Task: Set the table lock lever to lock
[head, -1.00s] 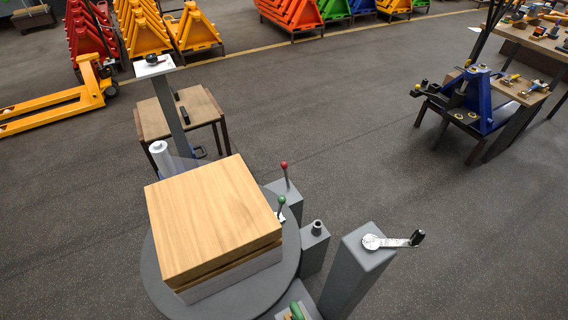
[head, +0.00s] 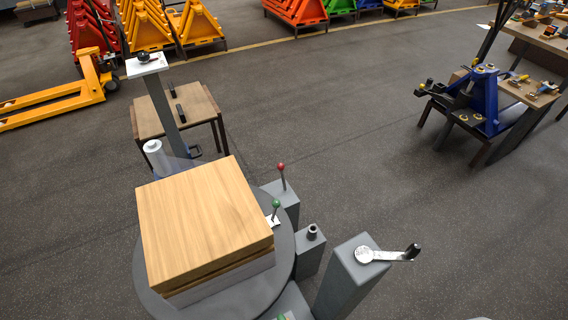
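A lever with a red knob (head: 281,167) stands nearly upright on a grey box beside the round grey turntable (head: 284,262). A second lever with a green knob (head: 276,204) stands closer, by a small white plate at the turntable's edge. I see no readable label telling which one is the table lock lever. A wooden-topped block (head: 205,215) sits on the turntable. My gripper is not in view.
A grey post with a silver crank (head: 385,254) and a short post with a dark knob (head: 312,232) stand right of the turntable. A small wooden table (head: 200,110) is behind. Open floor (head: 400,190) lies to the right.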

